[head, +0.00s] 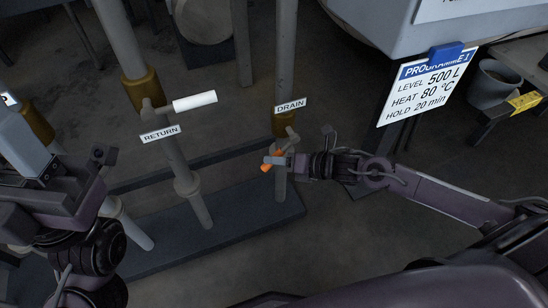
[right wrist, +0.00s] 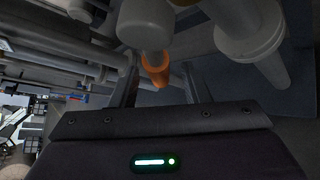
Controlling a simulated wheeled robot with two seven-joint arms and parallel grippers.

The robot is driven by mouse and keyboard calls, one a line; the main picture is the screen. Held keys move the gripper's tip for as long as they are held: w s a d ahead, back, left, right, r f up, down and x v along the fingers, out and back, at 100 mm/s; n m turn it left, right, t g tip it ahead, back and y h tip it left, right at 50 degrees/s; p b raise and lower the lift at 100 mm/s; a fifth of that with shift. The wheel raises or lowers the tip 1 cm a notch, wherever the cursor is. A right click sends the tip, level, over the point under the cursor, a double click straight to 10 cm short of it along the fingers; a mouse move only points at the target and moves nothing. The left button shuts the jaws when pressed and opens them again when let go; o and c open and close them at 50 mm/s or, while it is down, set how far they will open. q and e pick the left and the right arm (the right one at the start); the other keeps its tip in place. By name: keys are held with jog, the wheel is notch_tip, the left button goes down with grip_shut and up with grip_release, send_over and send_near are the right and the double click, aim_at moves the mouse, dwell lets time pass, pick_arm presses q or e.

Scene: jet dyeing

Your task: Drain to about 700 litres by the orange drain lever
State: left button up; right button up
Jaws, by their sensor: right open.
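The orange drain lever (head: 267,167) is on the pipe below the DRAIN label (head: 290,106) in the head view, partly hidden by my right gripper (head: 275,160). In the right wrist view the orange lever (right wrist: 155,70) points towards the camera, between the spread fingers of my right gripper (right wrist: 160,88). The fingers are open, one on each side of it, and I see no clear contact. My left gripper (head: 35,165) is at the left edge of the head view, away from the lever; its fingers cannot be made out.
A white lever (head: 195,101) sticks out by the RETURN label (head: 160,133). Upright pipes stand on a dark plinth (head: 240,222). A sign (head: 428,83) reads level 500 L, heat 80 °C, hold 20 min. A grey bucket (head: 490,85) stands at right.

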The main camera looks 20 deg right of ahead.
jog(key=p+v, duration=0.1)
jog(key=v, duration=0.4)
jog(key=shift+s+d+r+p, duration=0.15)
jog(key=shift+s+d+p, duration=0.15)
jog(key=shift+p, duration=0.1)
